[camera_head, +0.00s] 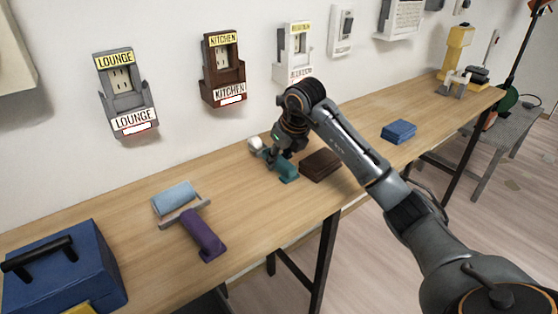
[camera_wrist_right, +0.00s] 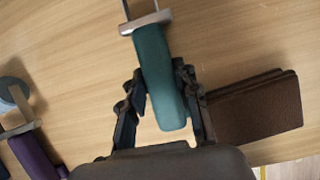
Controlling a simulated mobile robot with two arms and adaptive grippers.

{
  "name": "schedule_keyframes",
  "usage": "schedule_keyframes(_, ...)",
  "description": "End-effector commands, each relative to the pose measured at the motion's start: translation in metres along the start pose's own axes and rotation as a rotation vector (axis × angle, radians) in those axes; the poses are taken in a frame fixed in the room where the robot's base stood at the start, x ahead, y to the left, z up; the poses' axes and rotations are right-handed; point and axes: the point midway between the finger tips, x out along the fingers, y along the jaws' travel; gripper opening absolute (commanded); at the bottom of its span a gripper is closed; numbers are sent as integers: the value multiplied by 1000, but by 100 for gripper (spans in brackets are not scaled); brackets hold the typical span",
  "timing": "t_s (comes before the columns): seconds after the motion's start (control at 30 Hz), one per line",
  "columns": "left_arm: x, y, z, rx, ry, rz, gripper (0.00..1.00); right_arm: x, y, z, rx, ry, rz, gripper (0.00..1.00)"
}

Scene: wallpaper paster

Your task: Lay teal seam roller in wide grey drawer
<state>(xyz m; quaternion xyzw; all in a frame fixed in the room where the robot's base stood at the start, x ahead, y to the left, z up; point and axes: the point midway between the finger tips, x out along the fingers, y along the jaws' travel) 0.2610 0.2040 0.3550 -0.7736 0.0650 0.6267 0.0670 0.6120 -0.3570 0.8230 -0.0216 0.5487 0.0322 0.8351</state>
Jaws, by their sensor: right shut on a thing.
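The teal seam roller (camera_head: 287,172) lies at the middle of the wooden table in the head view, its pale roller end toward the wall. In the right wrist view its teal handle (camera_wrist_right: 158,70) runs between the fingers of my right gripper (camera_wrist_right: 160,100). My right gripper (camera_head: 277,155) is shut on the handle, at or just above the table top; I cannot tell if the roller touches the wood. My left gripper is not in view. No wide grey drawer can be made out in either view.
A dark brown block (camera_head: 321,165) lies right beside the roller. A purple-handled roller (camera_head: 204,236) lies to the left, near a blue toolbox (camera_head: 62,268). A blue block (camera_head: 398,131) lies farther right. Labelled holders, LOUNGE (camera_head: 122,88) and KITCHEN (camera_head: 224,68), hang on the wall.

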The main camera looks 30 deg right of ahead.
Motion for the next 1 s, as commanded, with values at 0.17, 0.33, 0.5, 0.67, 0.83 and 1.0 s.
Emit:
schedule_keyframes(0.17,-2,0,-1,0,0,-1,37,2,0,0,0,-5,0,0)
schedule_keyframes(0.33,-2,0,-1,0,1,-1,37,3,0,-1,0,-4,0,0)
schedule_keyframes(0.5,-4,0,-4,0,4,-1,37,5,0,-2,0,-2,0,50)
schedule_keyframes(0.67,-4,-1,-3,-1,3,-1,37,5,0,-2,0,-2,0,54)
schedule_keyframes(0.83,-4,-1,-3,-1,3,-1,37,4,0,-2,0,-2,0,54)
schedule_keyframes(1.0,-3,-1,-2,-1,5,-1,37,-11,-1,0,0,-5,-2,54)
